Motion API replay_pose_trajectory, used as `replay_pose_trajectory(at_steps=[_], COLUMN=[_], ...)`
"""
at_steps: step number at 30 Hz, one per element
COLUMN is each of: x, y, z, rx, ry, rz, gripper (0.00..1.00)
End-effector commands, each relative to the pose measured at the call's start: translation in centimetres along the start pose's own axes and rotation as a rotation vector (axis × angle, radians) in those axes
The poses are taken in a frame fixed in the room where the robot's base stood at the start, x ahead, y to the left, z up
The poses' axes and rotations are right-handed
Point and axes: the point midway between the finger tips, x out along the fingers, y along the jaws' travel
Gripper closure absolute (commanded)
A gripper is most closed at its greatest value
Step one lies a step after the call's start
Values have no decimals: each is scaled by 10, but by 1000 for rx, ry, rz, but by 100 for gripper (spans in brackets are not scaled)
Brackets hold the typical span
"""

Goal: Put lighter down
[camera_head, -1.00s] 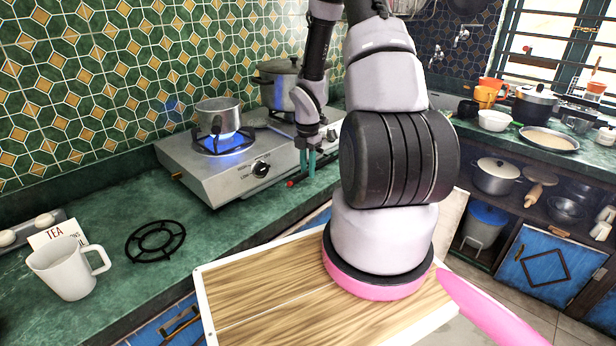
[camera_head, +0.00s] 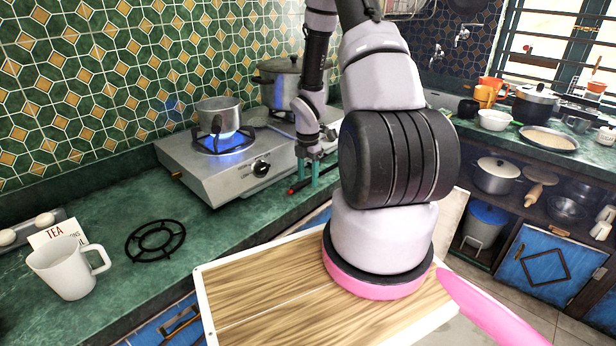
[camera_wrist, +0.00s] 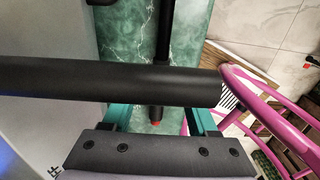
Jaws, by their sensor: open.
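The lighter (camera_head: 299,186) is a thin dark stick with red at its near end. It is at the front edge of the green counter, just right of the stove, and appears to rest on the counter. My gripper (camera_head: 309,183) is over it, with teal fingers pointing down and open. In the wrist view my gripper (camera_wrist: 160,122) has its fingers apart on either side of the lighter (camera_wrist: 156,112), whose red part shows between them. A dark horizontal bar hides part of the lighter there.
A gas stove (camera_head: 225,180) has a lit left burner under a small pot (camera_head: 219,117); a larger pot (camera_head: 283,84) stands behind. A white mug (camera_head: 66,268) and a black pan support (camera_head: 155,240) are at left. A wooden-topped surface (camera_head: 265,285) is below the counter edge.

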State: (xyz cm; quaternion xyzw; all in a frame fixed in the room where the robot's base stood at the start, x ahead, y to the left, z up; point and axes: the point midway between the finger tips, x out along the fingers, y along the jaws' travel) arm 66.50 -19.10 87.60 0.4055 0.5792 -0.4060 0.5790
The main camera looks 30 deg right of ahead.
Motion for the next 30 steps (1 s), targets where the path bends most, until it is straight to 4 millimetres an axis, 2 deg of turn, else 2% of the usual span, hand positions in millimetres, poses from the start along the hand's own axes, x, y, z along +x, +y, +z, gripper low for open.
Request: replay_pose_trajectory(at_steps=[5, 16, 21, 27, 30], x=[-21, -98, -116, -124, -142], y=[1, 0, 0, 0, 0], z=[1, 1, 0, 0, -3], rx=[1, 2, 2, 11, 82], ry=[-2, -3, -1, -4, -24], rz=[4, 4, 2, 2, 14], gripper=[41, 41, 41, 41, 41])
